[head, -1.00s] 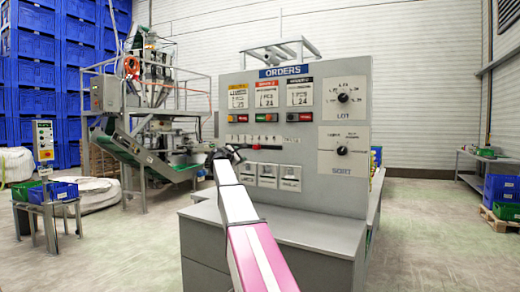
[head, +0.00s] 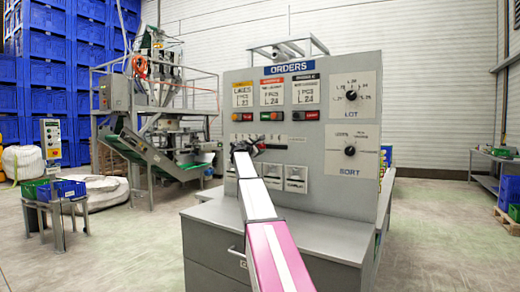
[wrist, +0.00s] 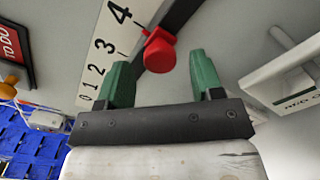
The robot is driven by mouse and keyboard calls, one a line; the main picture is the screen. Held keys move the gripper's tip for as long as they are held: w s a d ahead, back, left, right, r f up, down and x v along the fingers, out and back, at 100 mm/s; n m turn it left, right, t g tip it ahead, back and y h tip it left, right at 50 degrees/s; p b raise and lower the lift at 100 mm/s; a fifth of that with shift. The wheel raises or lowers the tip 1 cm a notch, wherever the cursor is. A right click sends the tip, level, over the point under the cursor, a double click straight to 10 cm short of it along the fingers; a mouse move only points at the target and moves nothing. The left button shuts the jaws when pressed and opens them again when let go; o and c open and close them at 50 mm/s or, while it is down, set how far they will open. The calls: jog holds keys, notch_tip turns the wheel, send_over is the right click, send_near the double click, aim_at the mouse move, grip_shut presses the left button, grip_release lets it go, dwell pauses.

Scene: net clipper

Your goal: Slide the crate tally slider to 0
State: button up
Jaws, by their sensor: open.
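The crate tally slider shows in the wrist view as a red knob (wrist: 160,52) on a dark slot. A white scale (wrist: 105,50) numbered 0 to 4 runs beside it. The knob stands near the 4 end of the visible numbers; its exact reading is unclear. My gripper (wrist: 159,65) is open, with its green fingers on either side of the knob and the knob near their tips. I cannot tell whether either finger touches it. In the head view my gripper (head: 246,150) is at the slider row and hides much of it.
The grey ORDERS panel (head: 300,125) stands on a grey cabinet (head: 320,232). LOT (head: 351,94) and SORT (head: 350,151) dials are to the right. White label holders (head: 297,172) sit below the slider. Coloured buttons (head: 308,114) are above it.

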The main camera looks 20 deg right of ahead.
jog(key=shift+x, duration=1.35)
jog(key=shift+c, duration=0.2)
grip_shut()
jog(key=w+a, duration=1.2)
jog(key=w, duration=0.4)
jog(key=shift+a, duration=0.3)
jog(key=shift+o, duration=0.2)
grip_release()
jog(key=shift+w+a+f, duration=0.1)
jog(key=shift+w, duration=0.05)
